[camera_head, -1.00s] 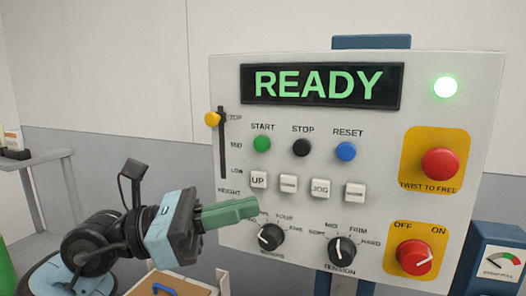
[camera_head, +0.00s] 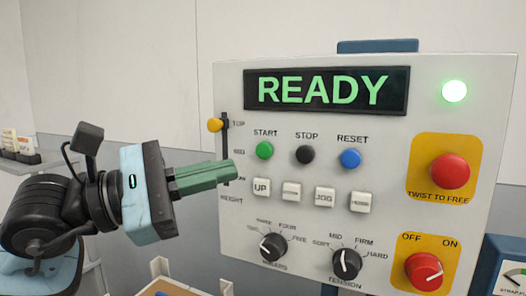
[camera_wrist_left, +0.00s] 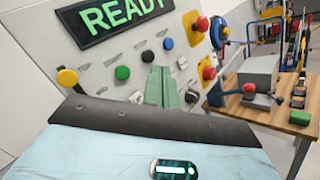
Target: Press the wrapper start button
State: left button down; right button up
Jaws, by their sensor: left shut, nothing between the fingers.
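The green START button (camera_head: 264,150) sits on the upright control panel (camera_head: 232,100), left of the black STOP button (camera_head: 305,154) and the blue RESET button (camera_head: 350,158). The panel display (camera_head: 325,90) reads READY in green, and a green lamp (camera_head: 454,91) is lit. My left gripper (camera_head: 236,172) is shut and empty, its green fingers pointing right toward the panel, below and left of the START button in the head view. The left wrist view also shows the green button (camera_wrist_left: 122,73), uncovered, left of the fingers. My right gripper is not in view.
A yellow height slider (camera_head: 215,125) sticks out at the panel's left. White push keys (camera_head: 291,190), two black knobs (camera_head: 346,262) and a red stop button (camera_head: 450,171) are near. A wooden table (camera_wrist_left: 275,115) stands to the right in the wrist view.

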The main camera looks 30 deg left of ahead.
pick_arm(q)
send_near(270, 151)
jog(key=shift+w+d+r, duration=0.2)
jog(key=shift+w+d, duration=0.3)
jog(key=shift+d, duration=0.25)
jog(key=shift+w+d+r, duration=0.15)
jog(key=shift+w+d, duration=0.35)
jog(key=shift+d, duration=0.25)
jog(key=shift+w+d+r, duration=0.2)
jog(key=shift+w+d, duration=0.25)
jog(key=shift+d, duration=0.3)
jog(key=shift+w, duration=0.1)
jog(key=shift+w, duration=0.3)
dwell(0.3)
jog(key=shift+w, duration=0.5)
dwell(1.0)
jog(key=shift+s, duration=0.1)
jog(key=shift+s+p, duration=0.3)
jog(key=shift+s, duration=0.55)
